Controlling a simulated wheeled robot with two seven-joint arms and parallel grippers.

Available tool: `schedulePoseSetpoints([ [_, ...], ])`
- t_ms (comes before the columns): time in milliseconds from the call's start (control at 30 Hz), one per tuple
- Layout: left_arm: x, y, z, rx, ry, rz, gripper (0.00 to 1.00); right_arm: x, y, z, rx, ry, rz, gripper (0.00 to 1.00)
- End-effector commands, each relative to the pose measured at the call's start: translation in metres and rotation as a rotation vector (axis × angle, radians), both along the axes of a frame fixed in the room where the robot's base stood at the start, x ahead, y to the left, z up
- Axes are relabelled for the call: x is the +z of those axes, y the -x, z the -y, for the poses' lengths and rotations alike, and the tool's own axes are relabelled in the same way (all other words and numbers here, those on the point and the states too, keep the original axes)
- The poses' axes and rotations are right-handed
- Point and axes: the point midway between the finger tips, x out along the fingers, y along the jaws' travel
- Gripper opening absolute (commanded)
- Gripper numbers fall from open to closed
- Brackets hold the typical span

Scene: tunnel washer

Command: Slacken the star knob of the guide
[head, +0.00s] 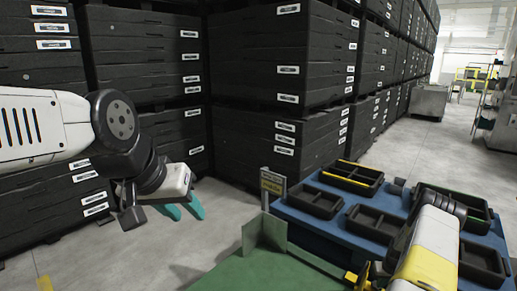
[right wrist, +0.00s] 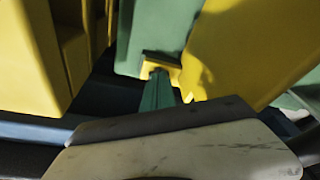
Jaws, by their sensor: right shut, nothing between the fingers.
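I cannot make out the star knob in either view. Yellow parts (head: 364,276), perhaps of the guide, show at the bottom of the head view beside my right arm. In the right wrist view my right gripper (right wrist: 159,78) has its teal fingers shut and empty. Their tips point at a small yellow bracket (right wrist: 162,62); I cannot tell if they touch it. Large yellow blocks (right wrist: 225,50) stand on both sides of the fingers. In the head view my left gripper (head: 186,212) hangs over the floor with its two teal fingers apart, empty.
A green surface (head: 255,272) with an upright green plate (head: 265,234) and a small sign (head: 272,184) is at the bottom centre. A blue table (head: 300,213) bears several black trays (head: 315,200). Stacked black crates (head: 285,70) line the back.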

Motion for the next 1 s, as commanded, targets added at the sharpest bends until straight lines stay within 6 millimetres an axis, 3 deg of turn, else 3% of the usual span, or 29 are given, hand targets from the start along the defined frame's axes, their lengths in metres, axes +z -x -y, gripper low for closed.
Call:
schedulePoseSetpoints([
  [200, 0.000, 0.000, 0.000, 0.000, 0.000, 0.000, 0.36, -0.029, 0.000, 0.000, 0.000, 0.000, -0.001, 0.00],
  [400, 0.000, 0.000, 0.000, 0.000, 0.000, 0.000, 0.36, -0.043, 0.000, 0.000, 0.000, 0.000, 0.000, 0.00],
  [1000, 0.000, 0.000, 0.000, 0.000, 0.000, 0.000, 0.36, -0.047, -0.001, 0.001, 0.000, 0.000, 0.000, 0.00],
])
